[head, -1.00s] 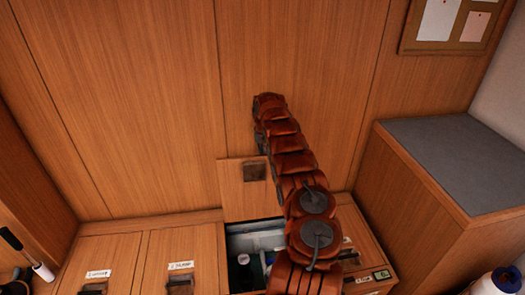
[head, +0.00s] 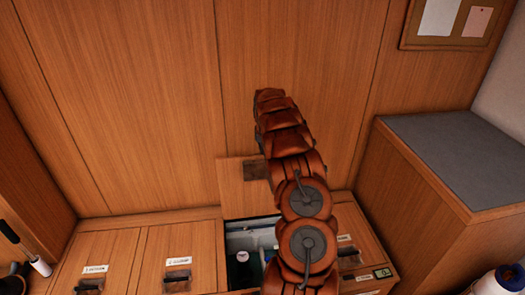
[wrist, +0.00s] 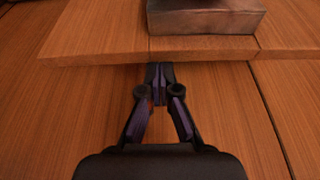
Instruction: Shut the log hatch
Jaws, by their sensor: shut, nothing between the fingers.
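The open hatch lid (head: 232,186) stands raised against the wooden wall behind its opening, with a dark metal latch (head: 254,170) on its face. The compartment (head: 238,231) below it is open, with bottle-like items inside. Which name the hatch bears is not readable. My gripper (wrist: 158,72) is shut and empty in the wrist view. Its tips are at or just by the edge of the lid (wrist: 95,42), below the metal latch (wrist: 205,17); contact is unclear. In the head view my arm hides the gripper and the lid's right part.
Two shut hatches (head: 150,248) with labels and latches lie left of the opening. Another panel (head: 357,240) with a latch and small display lies right. A grey-topped cabinet (head: 450,160) stands at right, and a white spool (head: 495,285) at lower right.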

